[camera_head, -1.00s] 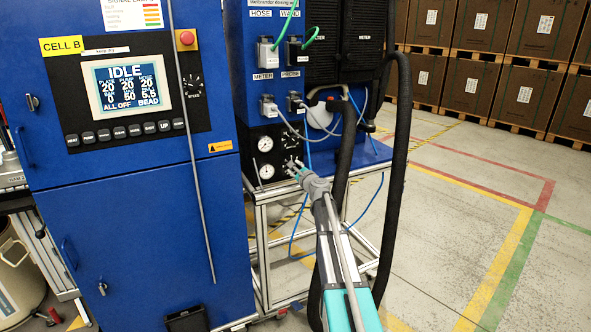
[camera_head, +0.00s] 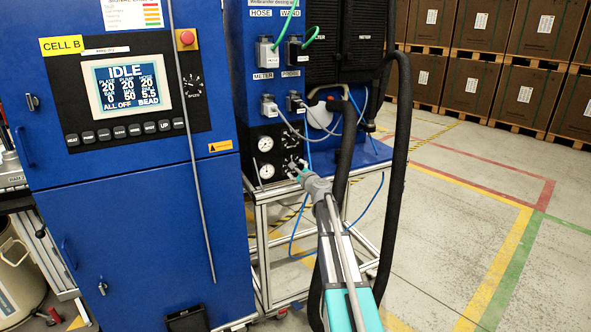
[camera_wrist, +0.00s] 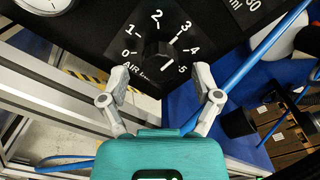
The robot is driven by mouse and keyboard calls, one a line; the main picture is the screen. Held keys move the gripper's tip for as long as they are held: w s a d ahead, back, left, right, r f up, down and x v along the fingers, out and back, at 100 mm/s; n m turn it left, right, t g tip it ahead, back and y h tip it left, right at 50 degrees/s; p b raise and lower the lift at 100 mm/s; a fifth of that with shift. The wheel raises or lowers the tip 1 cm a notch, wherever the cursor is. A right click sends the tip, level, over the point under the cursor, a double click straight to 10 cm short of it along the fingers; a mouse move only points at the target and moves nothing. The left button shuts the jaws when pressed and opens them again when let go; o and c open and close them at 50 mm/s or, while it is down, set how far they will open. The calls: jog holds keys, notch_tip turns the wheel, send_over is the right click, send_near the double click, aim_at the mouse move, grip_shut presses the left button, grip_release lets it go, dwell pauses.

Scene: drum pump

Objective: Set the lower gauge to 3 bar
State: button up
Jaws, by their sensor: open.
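The lower gauge (camera_head: 267,171) is a small white dial on the black panel, below a similar upper gauge (camera_head: 265,144). Its needle is too small to read. In the wrist view a black knob (camera_wrist: 156,54) sits on a printed scale from 0 to 5 marked AIR. A white line on the knob shows, but I cannot tell its exact setting. My gripper (camera_wrist: 160,76) is open, with one finger on each side of the knob's near end, apart from it as far as I can see. In the head view my gripper (camera_head: 296,170) is at the panel, right of the lower gauge.
A white gauge edge (camera_wrist: 45,4) is cut off at the wrist view's top left. A blue hose (camera_wrist: 255,62) runs close to the right finger. Thick black hoses (camera_head: 398,165) hang right of my arm. The cabinet screen (camera_head: 126,84) reads IDLE. Open floor lies right.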

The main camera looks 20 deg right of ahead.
jog(key=s, duration=1.1)
jog(key=shift+d, duration=0.2)
jog(key=shift+a, duration=0.1)
jog(key=s+a+f+n+g+y, duration=0.2)
jog(key=s+a+f+n+g, duration=0.15)
jog(key=a+n, duration=0.35)
jog(key=s+a+f+n+g+y, duration=0.2)
jog(key=s+a+f+n+g, duration=0.15)
jog(key=a, duration=0.55)
jog(key=s+a+f+n+g+y, duration=0.2)
jog(key=s+a+f+n, duration=0.15)
jog(key=a+n, duration=0.35)
jog(key=s+a+f+n+g+h, duration=0.25)
jog(key=s+f+n+g, duration=0.2)
jog(key=s, duration=0.45)
jog(key=s+a+f+n+g+h, duration=0.2)
jog(key=s+f+n+g+h, duration=0.25)
jog(key=s, duration=0.55)
notch_tip(320, 180, up, 26)
jog(key=p, duration=2.4)
jog(key=shift+w+a+f+p, duration=0.15)
jog(key=shift+w+p, duration=0.1)
jog(key=shift+p, duration=0.15)
